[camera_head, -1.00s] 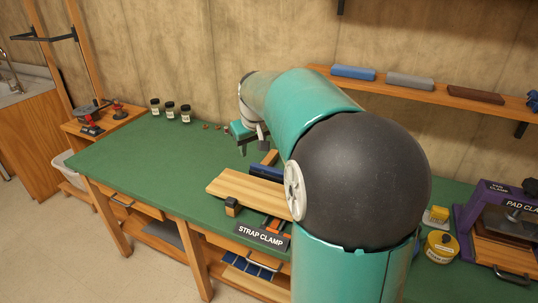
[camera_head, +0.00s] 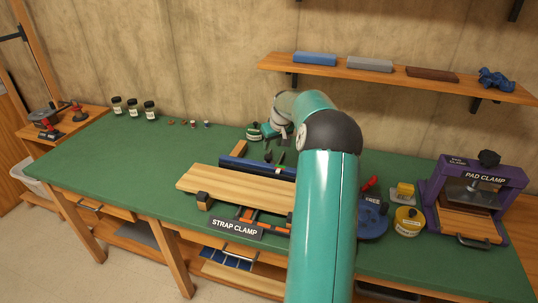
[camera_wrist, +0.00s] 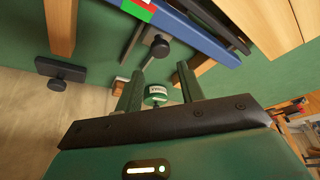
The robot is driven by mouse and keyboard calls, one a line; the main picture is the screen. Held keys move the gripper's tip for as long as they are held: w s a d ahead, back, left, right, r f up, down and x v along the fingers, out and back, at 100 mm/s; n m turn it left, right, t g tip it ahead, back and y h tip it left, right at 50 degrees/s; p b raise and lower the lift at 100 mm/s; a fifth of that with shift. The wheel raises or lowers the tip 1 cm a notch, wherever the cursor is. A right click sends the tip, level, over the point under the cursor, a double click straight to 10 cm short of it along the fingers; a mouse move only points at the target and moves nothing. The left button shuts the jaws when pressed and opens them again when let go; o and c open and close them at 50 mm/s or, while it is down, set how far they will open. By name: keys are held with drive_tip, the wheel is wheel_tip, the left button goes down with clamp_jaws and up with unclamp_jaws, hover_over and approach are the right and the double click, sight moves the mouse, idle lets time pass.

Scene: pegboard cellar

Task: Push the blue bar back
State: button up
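The blue bar (camera_head: 232,164) lies along the far side of the pale wooden board (camera_head: 235,186) on the strap clamp. Its right part is hidden by my arm. In the wrist view the blue bar (camera_wrist: 208,38) crosses the top, with a red, green and white patch near its left end. My gripper (camera_head: 271,133) is behind the bar in the head view, over the rear of the bench. In the wrist view my gripper (camera_wrist: 159,84) has its two fingers apart with nothing held. It appears apart from the bar.
A labelled green jar (camera_head: 254,132) stands near my gripper. A black knob on a rod (camera_wrist: 158,47) sits between bar and fingers in the wrist view. The pad clamp (camera_head: 475,190) is at right. A shelf (camera_head: 390,74) overhangs the rear.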

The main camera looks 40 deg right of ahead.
sight(268, 156)
drive_tip(key=x, duration=0.7)
drive_tip(key=shift+w+f, duration=0.2)
drive_tip(key=shift+f, duration=0.15)
clamp_jaws()
